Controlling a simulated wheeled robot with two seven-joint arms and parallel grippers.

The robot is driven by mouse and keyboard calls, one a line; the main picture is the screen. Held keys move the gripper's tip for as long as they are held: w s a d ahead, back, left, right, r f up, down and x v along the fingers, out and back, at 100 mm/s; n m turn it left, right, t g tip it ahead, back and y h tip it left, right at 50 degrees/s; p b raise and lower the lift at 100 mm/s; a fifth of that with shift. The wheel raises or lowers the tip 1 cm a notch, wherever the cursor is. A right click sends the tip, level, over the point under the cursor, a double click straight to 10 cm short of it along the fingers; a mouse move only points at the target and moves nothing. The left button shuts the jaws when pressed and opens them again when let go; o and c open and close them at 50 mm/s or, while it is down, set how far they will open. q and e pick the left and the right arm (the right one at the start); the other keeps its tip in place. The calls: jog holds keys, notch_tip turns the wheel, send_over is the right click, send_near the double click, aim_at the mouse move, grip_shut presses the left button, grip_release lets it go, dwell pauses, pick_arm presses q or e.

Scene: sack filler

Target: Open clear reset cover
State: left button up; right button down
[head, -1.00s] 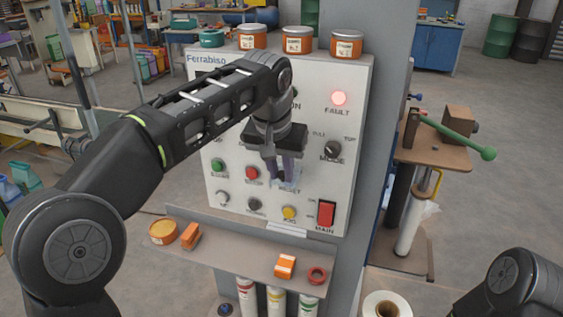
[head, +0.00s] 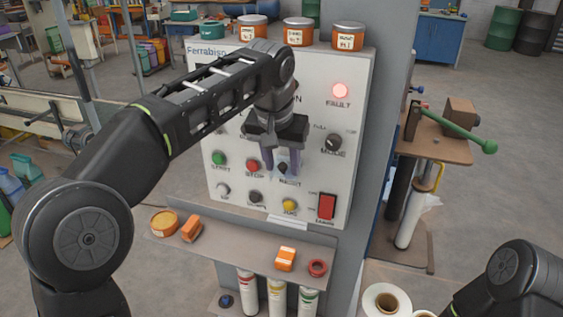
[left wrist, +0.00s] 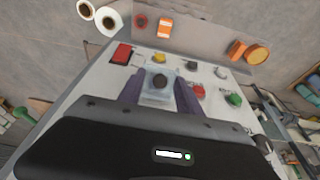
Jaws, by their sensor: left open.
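The control panel (head: 338,185) faces me, with the dark reset button (head: 282,168) low in its middle. In the left wrist view, the clear reset cover (left wrist: 158,98) is a pale see-through piece around the dark button (left wrist: 159,81). My left gripper (head: 281,164) is open, its two purple fingers on either side of the reset area and close to the panel. In the left wrist view, the fingers (left wrist: 158,94) stand left and right of the cover. Contact and the lid's exact angle cannot be made out. My right gripper is out of view.
Around the reset are the red stop button (head: 253,166), yellow jog button (head: 289,205), mode knob (head: 333,142) and red main switch (head: 327,206). A shelf (head: 235,250) with small orange items juts out below the panel.

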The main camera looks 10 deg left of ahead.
pick_arm(q)
jog(key=shift+r, duration=0.2)
jog(key=shift+v, duration=0.8)
jog(key=s+a+b, duration=0.1)
jog(key=s, duration=1.1)
jog(key=shift+s+a+r, duration=0.15)
jog(key=shift+a+r, duration=0.2)
jog(key=shift+r, duration=0.15)
